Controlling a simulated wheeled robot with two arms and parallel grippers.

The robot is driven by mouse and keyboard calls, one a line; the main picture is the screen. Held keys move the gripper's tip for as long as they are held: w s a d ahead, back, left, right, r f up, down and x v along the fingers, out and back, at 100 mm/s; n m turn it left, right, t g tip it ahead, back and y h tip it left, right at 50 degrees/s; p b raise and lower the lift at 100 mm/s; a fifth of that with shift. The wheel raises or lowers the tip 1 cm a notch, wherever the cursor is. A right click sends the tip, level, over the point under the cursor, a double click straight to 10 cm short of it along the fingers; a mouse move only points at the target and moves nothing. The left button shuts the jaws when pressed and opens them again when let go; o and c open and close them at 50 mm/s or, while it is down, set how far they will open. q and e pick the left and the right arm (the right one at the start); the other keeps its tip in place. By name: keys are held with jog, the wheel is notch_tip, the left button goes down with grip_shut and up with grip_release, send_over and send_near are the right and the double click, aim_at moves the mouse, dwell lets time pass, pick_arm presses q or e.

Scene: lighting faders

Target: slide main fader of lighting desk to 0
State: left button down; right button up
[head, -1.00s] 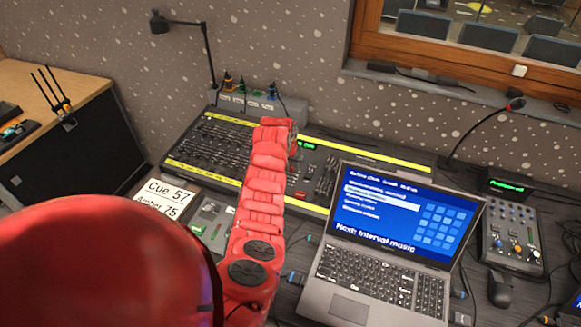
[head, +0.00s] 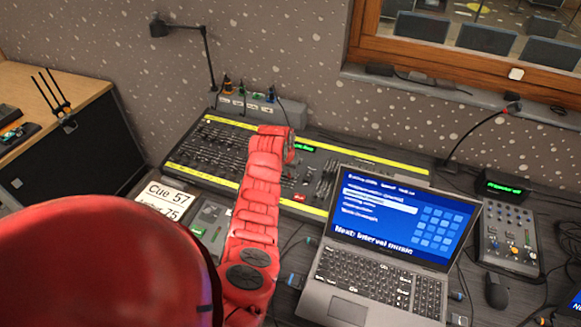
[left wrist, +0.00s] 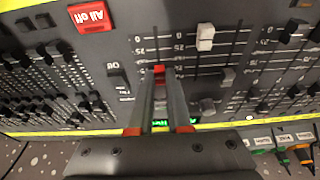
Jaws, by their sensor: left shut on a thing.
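The lighting desk (head: 215,150) is a dark console with yellow strips and rows of faders, lying on the table. My left gripper (left wrist: 158,74) is over its right-hand part, fingers pointing down at the panel. The fingers are shut on a small red piece that looks like the main fader cap (left wrist: 159,70), mostly hidden between them. A printed scale beside it reads 0, 25, 50; the cap sits away from the 0 line. A white fader cap (left wrist: 205,37) stands near the 0 line. In the head view my forearm hides the fingertips. My right gripper is not in view.
An open laptop (head: 385,235) stands close right of my arm. A cue card (head: 163,197) lies left of it. A desk lamp (head: 207,70) and cables are behind.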

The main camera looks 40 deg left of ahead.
aim_at(286, 186)
pick_arm(q)
jog(key=shift+s+d+p, duration=0.15)
jog(key=shift+s+p, duration=0.4)
jog(key=shift+s, duration=0.15)
jog(key=shift+s+d+p, duration=0.15)
jog(key=shift+s+p, duration=0.4)
jog(key=shift+s, duration=0.1)
jog(key=shift+s+d+f+p, duration=0.15)
jog(key=shift+s+d+p, duration=0.05)
jog(key=shift+s+p, duration=0.6)
jog(key=c, duration=1.1)
grip_release()
jog(key=shift+r+p, duration=0.4)
jog(key=shift+r, duration=0.8)
jog(key=shift+r, duration=0.15)
